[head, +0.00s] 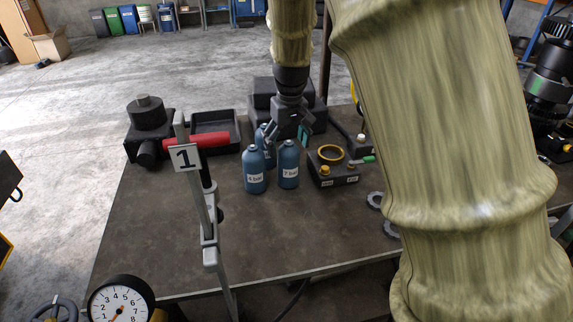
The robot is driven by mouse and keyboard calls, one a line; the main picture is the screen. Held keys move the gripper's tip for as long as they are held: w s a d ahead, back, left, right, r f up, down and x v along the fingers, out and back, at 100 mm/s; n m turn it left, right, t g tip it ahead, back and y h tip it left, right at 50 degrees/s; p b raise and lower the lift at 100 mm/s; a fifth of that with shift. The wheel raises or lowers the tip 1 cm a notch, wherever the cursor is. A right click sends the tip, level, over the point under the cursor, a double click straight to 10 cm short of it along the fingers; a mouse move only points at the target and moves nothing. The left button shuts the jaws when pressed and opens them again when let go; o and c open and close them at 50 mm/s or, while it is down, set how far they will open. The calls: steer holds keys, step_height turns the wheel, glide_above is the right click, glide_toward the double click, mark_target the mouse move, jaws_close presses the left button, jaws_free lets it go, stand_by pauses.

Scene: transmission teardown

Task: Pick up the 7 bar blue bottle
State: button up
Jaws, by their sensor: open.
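The blue bottle labelled 7 bar (288,166) stands upright on the dark table (200,240), near its far part. A second blue bottle with a label that seems to read 4 bar (254,170) stands just to its left. A third blue bottle (263,136) stands behind these two, its label hidden. My gripper (292,132) points down, open, just above and behind the 7 bar bottle. No bottle is seen between its fingers. I cannot tell whether a finger touches a bottle.
A black box with a yellow ring (330,154) and knobs stands right of the bottles. A black tray (215,128) lies behind. The table's front middle is clear.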

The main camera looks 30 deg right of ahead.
mark_target(288, 154)
steer(key=shift+f, duration=0.25)
steer(key=shift+s+d+f+p, duration=0.1)
steer(key=shift+s+f+p, duration=0.2)
steer(key=shift+p, duration=0.15)
steer(key=shift+w+f+p, duration=0.15)
steer(key=shift+f+p, duration=0.05)
steer(key=shift+f, duration=0.6)
steer(key=shift+w+f+p, duration=0.15)
steer(key=shift+f+p, duration=0.05)
steer(key=shift+f, duration=0.55)
steer(key=shift+s+r, duration=0.25)
steer(key=shift+s, duration=0.1)
steer(key=shift+w+f, duration=0.15)
steer(key=shift+w, duration=0.05)
steer(key=c, duration=1)
steer(key=shift+s, duration=0.1)
steer(key=c, duration=0.6)
steer(key=shift+c, duration=1)
